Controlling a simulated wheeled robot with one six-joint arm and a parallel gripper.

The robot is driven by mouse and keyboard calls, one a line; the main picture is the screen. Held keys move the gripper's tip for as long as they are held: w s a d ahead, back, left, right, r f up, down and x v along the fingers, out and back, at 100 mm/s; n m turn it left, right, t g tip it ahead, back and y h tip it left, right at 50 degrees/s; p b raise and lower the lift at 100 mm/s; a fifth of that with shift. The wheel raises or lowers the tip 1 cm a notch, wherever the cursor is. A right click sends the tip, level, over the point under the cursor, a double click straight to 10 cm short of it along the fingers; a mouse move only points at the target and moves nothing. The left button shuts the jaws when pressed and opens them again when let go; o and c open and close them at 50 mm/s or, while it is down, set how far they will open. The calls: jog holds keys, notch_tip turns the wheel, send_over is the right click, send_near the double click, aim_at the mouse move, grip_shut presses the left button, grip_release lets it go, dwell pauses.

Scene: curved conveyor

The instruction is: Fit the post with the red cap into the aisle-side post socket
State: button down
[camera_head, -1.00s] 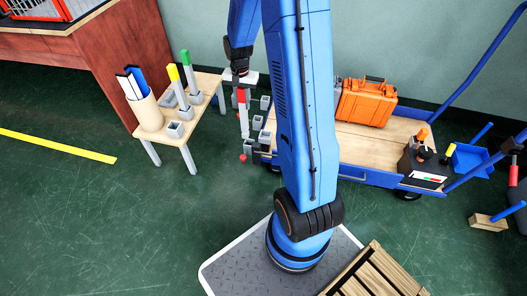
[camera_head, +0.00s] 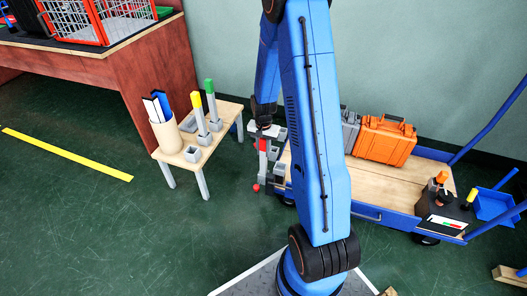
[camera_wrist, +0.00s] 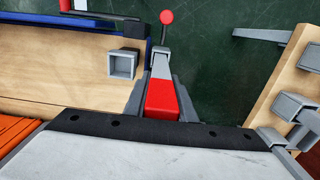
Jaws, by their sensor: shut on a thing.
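My gripper (camera_head: 264,132) is shut on the upper part of the grey post with the red cap (camera_head: 264,146). The post stands roughly upright at the left end of the blue cart. In the wrist view the red cap (camera_wrist: 162,101) sits between the grey fingers (camera_wrist: 161,90). The post's lower end is at the grey fitting with the red-ball lever (camera_wrist: 167,17), at the cart's aisle-side corner. I cannot tell how deep it sits there. An empty square grey socket (camera_wrist: 122,63) is beside it.
A small wooden table (camera_head: 230,112) to the left holds posts with yellow (camera_head: 196,100) and green (camera_head: 209,86) caps, an empty socket (camera_head: 192,154) and a beige cup (camera_head: 166,135). An orange case (camera_head: 386,141) stands on the cart deck (camera_head: 336,182). Green floor lies open in front.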

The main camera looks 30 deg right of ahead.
jog(key=shift+f, duration=0.15)
jog(key=c, duration=1.5)
grip_release()
